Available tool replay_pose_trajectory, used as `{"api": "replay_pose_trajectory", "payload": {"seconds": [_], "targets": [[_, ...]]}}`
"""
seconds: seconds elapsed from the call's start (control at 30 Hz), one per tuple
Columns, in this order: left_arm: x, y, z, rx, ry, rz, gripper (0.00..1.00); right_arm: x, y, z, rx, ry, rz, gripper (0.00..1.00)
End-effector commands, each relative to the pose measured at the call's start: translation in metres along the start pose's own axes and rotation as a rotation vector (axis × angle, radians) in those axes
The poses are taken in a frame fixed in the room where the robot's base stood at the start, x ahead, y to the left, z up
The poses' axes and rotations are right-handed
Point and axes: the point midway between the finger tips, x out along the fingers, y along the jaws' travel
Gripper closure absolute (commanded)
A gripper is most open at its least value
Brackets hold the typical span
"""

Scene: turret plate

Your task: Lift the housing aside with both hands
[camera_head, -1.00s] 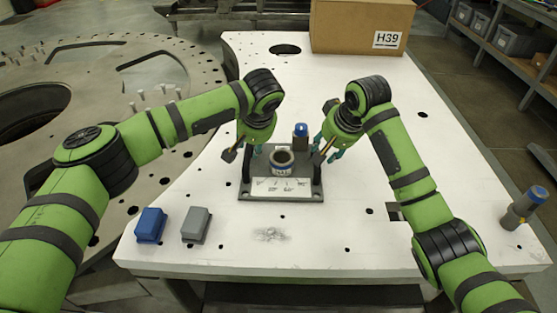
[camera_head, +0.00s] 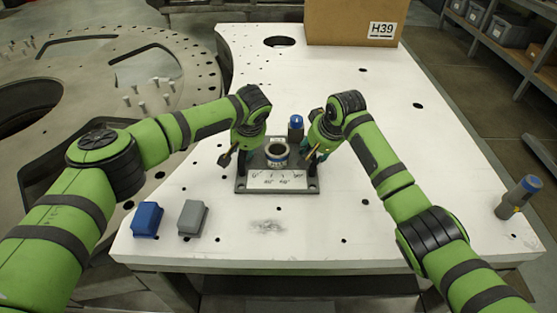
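A dark grey plate (camera_head: 313,187) lies on the white table, with a round metal ring-shaped housing (camera_head: 277,153) at its middle and a white marked label (camera_head: 277,179) in front. A dark upright post stands at each side of the plate. My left gripper (camera_head: 240,152) points down over the left post, its fingers spread to either side; contact is not clear. My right gripper (camera_head: 316,152) is tilted close by the right post, its fingers partly hidden by its own wrist, so its opening is unclear.
A blue-capped grey device (camera_head: 296,127) stands behind the housing. A blue block (camera_head: 147,220) and a grey block (camera_head: 192,217) lie at the front left. A cardboard box (camera_head: 345,22) is at the back, and a blue-ended tool (camera_head: 519,197) at the right.

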Motion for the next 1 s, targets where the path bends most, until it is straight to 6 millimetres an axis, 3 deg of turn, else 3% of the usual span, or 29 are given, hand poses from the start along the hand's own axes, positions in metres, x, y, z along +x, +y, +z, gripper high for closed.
{"api": "replay_pose_trajectory", "payload": {"seconds": [0.13, 0.17, 0.23, 0.27, 0.77, 1.0], "targets": [[0.000, 0.000, 0.000, 0.001, 0.000, 0.000, 0.64, 0.000, 0.000, 0.000, 0.000, 0.000, 0.000, 0.58], [0.000, 0.000, 0.000, 0.001, 0.000, 0.000, 0.72, 0.000, 0.000, 0.000, 0.000, 0.000, 0.000, 0.66], [0.000, 0.000, 0.000, 0.001, 0.000, 0.000, 1.00, 0.000, 0.000, 0.000, 0.000, 0.000, 0.000, 0.94], [0.000, 0.000, 0.000, 0.000, 0.000, 0.000, 1.00, 0.000, 0.000, 0.000, 0.000, 0.000, 0.000, 1.00], [-0.007, -0.001, -0.004, -0.002, 0.006, 0.001, 1.00, -0.007, -0.003, -0.005, -0.002, 0.008, -0.005, 1.00], [-0.021, -0.004, -0.011, -0.002, 0.007, 0.001, 1.00, -0.021, -0.006, -0.011, -0.002, 0.008, -0.005, 1.00]]}}
